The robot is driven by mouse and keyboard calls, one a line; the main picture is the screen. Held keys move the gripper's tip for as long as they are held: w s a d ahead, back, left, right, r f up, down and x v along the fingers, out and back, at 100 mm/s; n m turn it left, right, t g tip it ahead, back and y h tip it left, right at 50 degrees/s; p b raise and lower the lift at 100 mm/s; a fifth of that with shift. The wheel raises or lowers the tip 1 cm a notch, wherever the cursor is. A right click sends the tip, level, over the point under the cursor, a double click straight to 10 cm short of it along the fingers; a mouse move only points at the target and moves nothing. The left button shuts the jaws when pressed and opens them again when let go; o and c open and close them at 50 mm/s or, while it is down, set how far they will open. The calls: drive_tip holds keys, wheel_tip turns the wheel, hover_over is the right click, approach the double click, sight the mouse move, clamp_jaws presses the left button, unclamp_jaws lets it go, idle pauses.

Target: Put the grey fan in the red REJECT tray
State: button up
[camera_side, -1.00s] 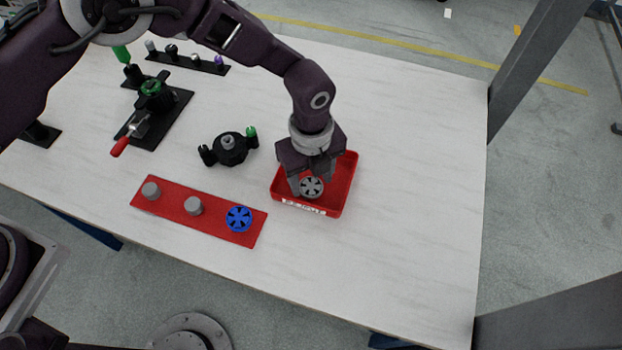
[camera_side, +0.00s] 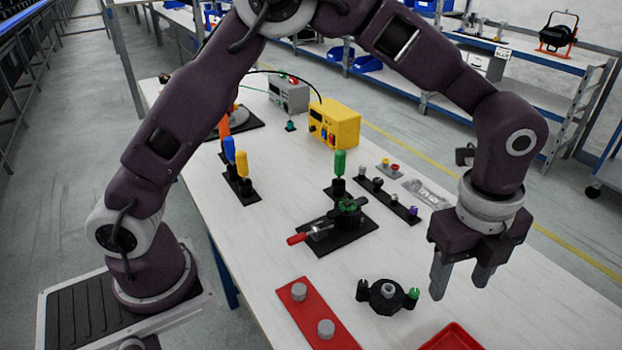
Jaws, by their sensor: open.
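My gripper (camera_side: 460,282) is at the right, pointing down with its two fingers apart and nothing between them. It is raised above the table, higher in the picture than the red tray. Only the far corner and rim of the red REJECT tray (camera_side: 453,338) show, at the bottom edge. The rest of the tray is cut off, and its label is out of view. The grey fan is not visible in this view.
A red strip (camera_side: 311,318) with grey pegs lies left of a black three-armed fixture (camera_side: 387,295). A black clamp fixture with a red handle (camera_side: 298,239) stands behind. Screwdrivers, a yellow box (camera_side: 334,124) and a grey box (camera_side: 289,95) are farther back.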

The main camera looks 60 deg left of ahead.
drive_tip(key=s+a+r+n+t, duration=0.1)
drive_tip(key=s+a+r+n, duration=0.45)
drive_tip(key=a+r, duration=0.2)
drive_tip(key=s+a+r+n+t, duration=0.2)
drive_tip(key=s+a+r+n, duration=0.2)
drive_tip(key=a+r+n, duration=0.4)
drive_tip(key=s+a+f+n+t, duration=0.1)
drive_tip(key=s+a+f+n, duration=0.2)
drive_tip(key=s+a+n, duration=0.4)
drive_tip(key=s+n, duration=0.2)
drive_tip(key=s, duration=0.3)
drive_tip(key=shift+s+a+f+t, duration=0.15)
drive_tip(key=shift+s+a+t, duration=0.05)
drive_tip(key=shift+s+t, duration=0.1)
